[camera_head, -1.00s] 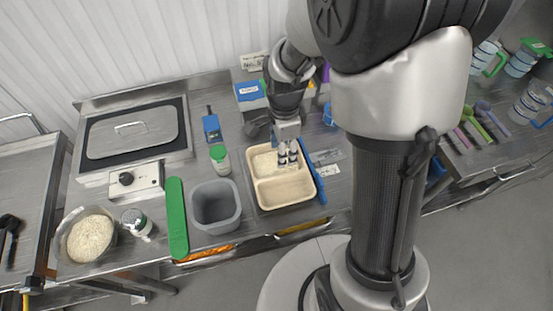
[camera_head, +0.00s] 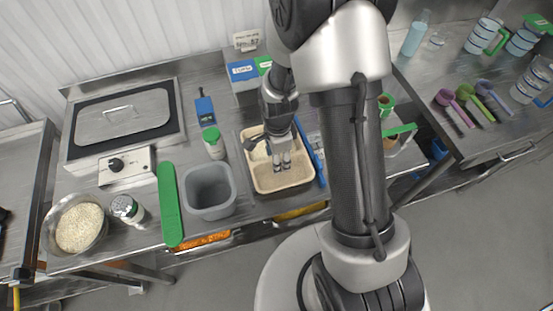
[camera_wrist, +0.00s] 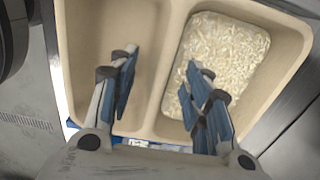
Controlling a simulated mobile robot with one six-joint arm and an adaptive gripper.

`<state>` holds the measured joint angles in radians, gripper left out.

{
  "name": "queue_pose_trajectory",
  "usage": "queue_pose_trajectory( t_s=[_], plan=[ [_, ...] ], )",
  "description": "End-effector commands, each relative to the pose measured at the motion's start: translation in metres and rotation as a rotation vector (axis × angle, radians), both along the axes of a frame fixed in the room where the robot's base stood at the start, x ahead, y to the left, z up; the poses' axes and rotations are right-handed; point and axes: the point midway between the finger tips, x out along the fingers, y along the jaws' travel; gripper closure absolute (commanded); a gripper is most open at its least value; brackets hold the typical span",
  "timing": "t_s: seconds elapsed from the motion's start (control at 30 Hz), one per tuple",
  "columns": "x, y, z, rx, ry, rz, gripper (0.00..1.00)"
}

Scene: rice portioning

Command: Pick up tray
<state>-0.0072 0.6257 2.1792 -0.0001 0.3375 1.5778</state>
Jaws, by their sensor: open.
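The beige tray (camera_head: 254,178) has two compartments and sits on the steel counter. In the wrist view the tray (camera_wrist: 155,60) shows rice (camera_wrist: 228,50) in its right compartment, while the left compartment is bare. My gripper (camera_head: 281,164) is over the tray and points down. In the wrist view my gripper (camera_wrist: 160,75) is open, with one finger over each compartment and the dividing wall between them. I cannot tell whether the fingertips touch the tray.
A metal bowl of rice (camera_head: 78,230) is further left. A blue strip (camera_head: 314,160) lies along the tray's right side.

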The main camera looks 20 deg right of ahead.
Motion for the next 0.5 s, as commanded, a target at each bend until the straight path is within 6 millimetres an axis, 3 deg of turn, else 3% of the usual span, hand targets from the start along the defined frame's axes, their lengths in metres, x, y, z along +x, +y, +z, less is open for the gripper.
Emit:
queue_pose_trajectory(
  t_s=[0.23, 0.5],
  plan=[
    [0.0005, -0.0003, -0.0029, 0.000, -0.001, 0.000, 0.55],
    [0.0004, -0.0003, -0.0027, 0.000, -0.001, 0.000, 0.73]
  ],
)
